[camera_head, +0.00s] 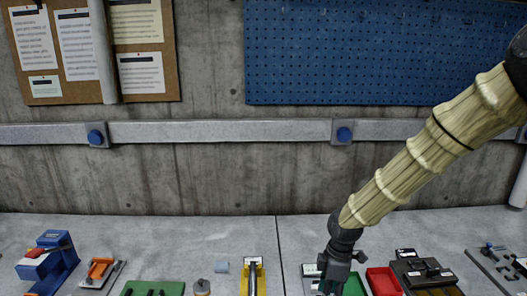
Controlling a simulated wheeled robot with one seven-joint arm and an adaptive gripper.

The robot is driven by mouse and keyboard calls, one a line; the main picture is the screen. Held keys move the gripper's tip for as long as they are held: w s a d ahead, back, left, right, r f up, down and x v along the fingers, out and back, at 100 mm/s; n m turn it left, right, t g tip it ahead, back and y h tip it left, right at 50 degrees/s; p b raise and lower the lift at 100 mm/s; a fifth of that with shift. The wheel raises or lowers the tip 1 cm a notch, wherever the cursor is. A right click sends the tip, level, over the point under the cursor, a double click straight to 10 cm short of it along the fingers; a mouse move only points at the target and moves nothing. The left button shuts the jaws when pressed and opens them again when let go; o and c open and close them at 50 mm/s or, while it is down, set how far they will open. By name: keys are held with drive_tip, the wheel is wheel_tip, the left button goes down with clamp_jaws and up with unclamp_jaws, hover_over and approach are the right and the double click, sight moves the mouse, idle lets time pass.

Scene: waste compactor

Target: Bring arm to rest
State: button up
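My arm comes in from the right edge and slants down to the left. My gripper (333,280) is at its lower end, low in the picture right of the middle, pointing down over the worktop near a green tray and a red tray. The fingers are dark and small, and their tips are near the bottom edge. I cannot tell whether they are open or shut, or whether anything is between them.
Along the grey worktop (150,228) stand a blue device (50,258), an orange-handled tool (99,270), a green tray (153,289), a yellow holder (245,277), a red tray (383,282) and a dark fixture (425,274). A concrete wall with a rail (220,132) is behind.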

drive_tip(key=s+f+m+y, duration=0.1)
drive_tip(key=s+f+m, duration=1.1)
drive_tip(key=s+f, duration=1.2)
drive_tip(key=s+d+f+m+h, duration=0.1)
drive_tip(key=s+d+f+m, duration=0.1)
drive_tip(key=s, duration=0.3)
drive_tip(key=s+d+f+m+h, duration=0.1)
drive_tip(key=s+d+f+m, duration=0.2)
drive_tip(key=s, duration=0.2)
wheel_tip(320, 180, down, 12)
drive_tip(key=b, duration=1.2)
drive_tip(key=shift+r, duration=0.15)
drive_tip(key=shift+c, duration=0.6)
